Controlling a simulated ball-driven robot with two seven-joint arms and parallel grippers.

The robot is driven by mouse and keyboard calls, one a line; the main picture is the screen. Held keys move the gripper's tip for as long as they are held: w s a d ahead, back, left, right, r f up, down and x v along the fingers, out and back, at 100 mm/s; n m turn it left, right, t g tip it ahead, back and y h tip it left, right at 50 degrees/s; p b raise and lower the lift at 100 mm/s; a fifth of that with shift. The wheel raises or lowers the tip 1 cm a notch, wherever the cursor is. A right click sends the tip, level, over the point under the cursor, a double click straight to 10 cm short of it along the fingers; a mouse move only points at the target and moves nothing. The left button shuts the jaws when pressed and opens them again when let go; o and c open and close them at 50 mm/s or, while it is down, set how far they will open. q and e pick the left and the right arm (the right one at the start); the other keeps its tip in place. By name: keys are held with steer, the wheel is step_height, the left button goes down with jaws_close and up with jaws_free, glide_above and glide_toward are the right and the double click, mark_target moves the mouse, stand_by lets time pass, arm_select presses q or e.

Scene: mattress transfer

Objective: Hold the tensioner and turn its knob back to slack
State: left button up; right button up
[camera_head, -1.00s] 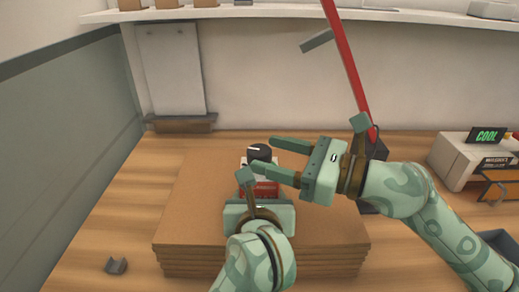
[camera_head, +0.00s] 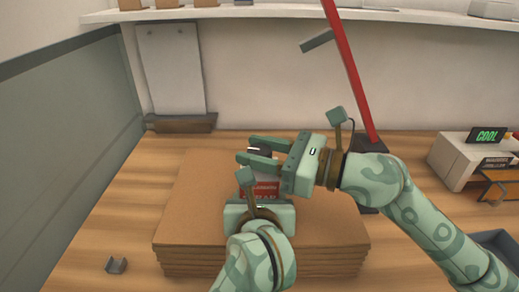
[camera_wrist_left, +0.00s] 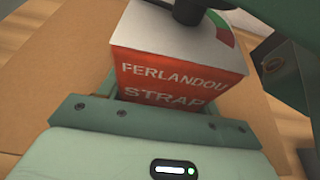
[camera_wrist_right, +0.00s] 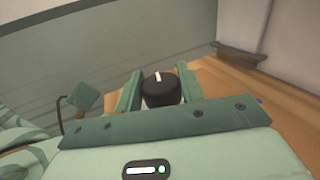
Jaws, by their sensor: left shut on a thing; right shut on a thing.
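The tensioner (camera_head: 266,190) is a small box with a red lettered face and a white top, standing over the cardboard stack. My left gripper (camera_head: 258,205) is shut on its body from the near side. The left wrist view shows the red face (camera_wrist_left: 175,80) between the fingers and part of a green and red scale (camera_wrist_left: 225,35) on top. The black knob (camera_wrist_right: 161,90) sits between the fingers of my right gripper (camera_wrist_right: 161,88), which is shut on it; its white mark points away from that gripper. In the head view the right fingers partly hide the knob.
The cardboard stack (camera_head: 200,220) lies on the wooden table. A red bar (camera_head: 350,75) rises behind my right gripper. A white device with a green display (camera_head: 487,135) stands at the right, and a small grey bracket (camera_head: 116,266) lies front left.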

arm_select(q)
steer(key=shift+r, duration=0.15)
arm_select(e)
steer(key=shift+w+d+n+g+y, duration=0.1)
steer(key=shift+n+g+y, duration=0.5)
steer(key=shift+n+g, duration=1.05)
steer(key=shift+m+g, duration=0.35)
steer(key=o, duration=0.9)
steer(key=shift+o, duration=0.2)
steer(key=s+d, duration=0.1)
steer(key=d, duration=1.1)
steer(key=shift+s, duration=0.4)
arm_select(q)
steer(key=o, duration=1.6)
steer(key=shift+o, duration=0.2)
